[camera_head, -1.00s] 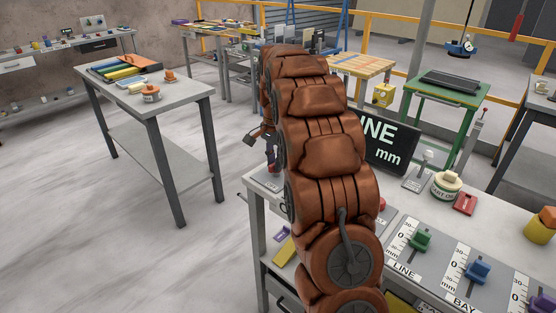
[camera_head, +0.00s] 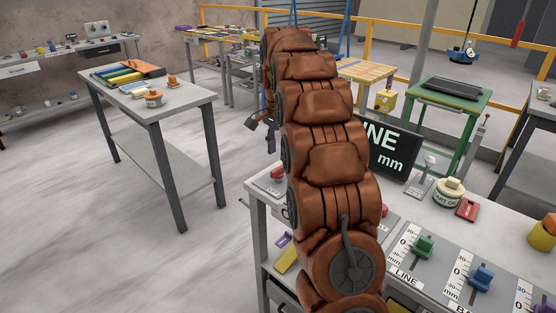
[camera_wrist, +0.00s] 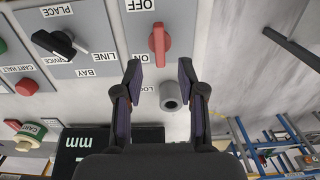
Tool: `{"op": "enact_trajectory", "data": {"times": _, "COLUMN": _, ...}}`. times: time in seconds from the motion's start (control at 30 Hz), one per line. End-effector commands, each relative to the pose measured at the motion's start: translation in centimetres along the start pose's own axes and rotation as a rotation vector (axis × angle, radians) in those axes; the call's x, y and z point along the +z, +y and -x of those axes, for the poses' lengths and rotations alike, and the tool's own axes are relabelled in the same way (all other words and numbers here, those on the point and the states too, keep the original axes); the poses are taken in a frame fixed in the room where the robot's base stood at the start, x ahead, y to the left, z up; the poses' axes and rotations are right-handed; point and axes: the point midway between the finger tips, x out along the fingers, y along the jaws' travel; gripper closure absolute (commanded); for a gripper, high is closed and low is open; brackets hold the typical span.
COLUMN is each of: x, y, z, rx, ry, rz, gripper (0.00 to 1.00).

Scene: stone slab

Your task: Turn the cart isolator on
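A red rotary handle (camera_wrist: 160,42) sits on a grey panel (camera_wrist: 118,25) in the wrist view, between an OFF label (camera_wrist: 142,5) and an ON label (camera_wrist: 141,58) that appear upside down. The handle's long side runs up and down the picture. Which end is its pointer I cannot tell. My gripper (camera_wrist: 160,72) is open and empty, one finger on each side below the handle, apart from it. In the head view, the dark fingers of my gripper (camera_head: 261,131) show just left of my arm, beyond a red knob (camera_head: 277,173) at the bench's left end.
A grey cylinder (camera_wrist: 170,95) stands between the fingers, beside a partly hidden label. A black selector (camera_wrist: 60,44), a red button (camera_wrist: 27,86) and a dark display (camera_wrist: 82,148) are nearby. My arm hides part of the bench (camera_head: 256,205).

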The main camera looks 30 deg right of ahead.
Motion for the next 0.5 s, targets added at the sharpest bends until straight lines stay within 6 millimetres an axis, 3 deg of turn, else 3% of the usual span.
{"op": "enact_trajectory", "data": {"times": 0.23, "x": -0.1, "y": -0.2, "z": 3.1, "rx": -0.004, "ry": 0.004, "rz": 0.001, "gripper": 0.6}}
{"op": "enact_trajectory", "data": {"times": 0.5, "x": -0.1, "y": -0.2, "z": 5.2, "rx": -0.003, "ry": 0.003, "rz": 0.001, "gripper": 0.6}}
